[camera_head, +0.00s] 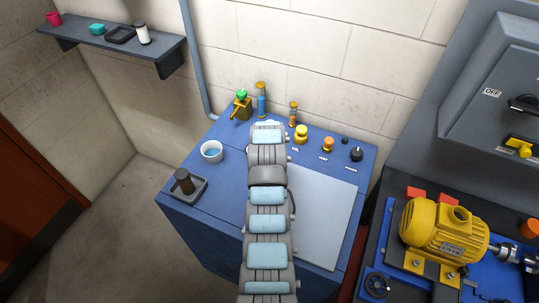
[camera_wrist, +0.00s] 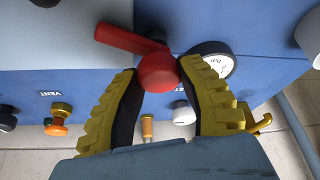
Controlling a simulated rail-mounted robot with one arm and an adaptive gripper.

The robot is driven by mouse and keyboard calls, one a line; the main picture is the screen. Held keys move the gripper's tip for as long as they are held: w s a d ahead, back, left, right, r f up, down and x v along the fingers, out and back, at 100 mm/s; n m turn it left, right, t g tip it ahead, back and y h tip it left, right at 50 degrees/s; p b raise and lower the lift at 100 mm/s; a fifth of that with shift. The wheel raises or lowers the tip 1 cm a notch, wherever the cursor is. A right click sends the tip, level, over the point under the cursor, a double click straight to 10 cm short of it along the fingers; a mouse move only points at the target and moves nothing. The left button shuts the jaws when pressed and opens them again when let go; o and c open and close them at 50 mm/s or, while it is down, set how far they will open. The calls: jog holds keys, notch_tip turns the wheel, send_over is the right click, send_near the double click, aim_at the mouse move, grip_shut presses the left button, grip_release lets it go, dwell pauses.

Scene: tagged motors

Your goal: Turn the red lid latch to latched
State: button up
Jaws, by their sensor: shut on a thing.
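The red lid latch (camera_wrist: 158,73) shows in the wrist view as a round red hub with a flat red handle (camera_wrist: 124,38) pointing up and left. It is mounted on a blue surface. My gripper (camera_wrist: 160,82) has its two yellow fingers with black pads on either side of the hub, and it is shut on it. The handle sticks out beyond the fingertips. In the head view my arm covers the latch and the gripper.
A white dial gauge (camera_wrist: 218,63) sits close to the right finger. An orange knob (camera_wrist: 57,125) is near the VENT label. A yellow motor (camera_head: 440,232) stands right.

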jog(key=n, duration=0.1)
jog(key=n+y+b, duration=0.1)
jog(key=n, duration=0.2)
jog(key=shift+f+n+y, duration=0.25)
jog(key=shift+n+y, duration=0.05)
jog(key=shift+y, duration=0.1)
jog(key=shift+g+b, duration=0.3)
jog(key=o, duration=1.2)
jog(key=shift+r, duration=0.1)
jog(key=shift+r, duration=0.1)
jog(key=shift+v, duration=6)
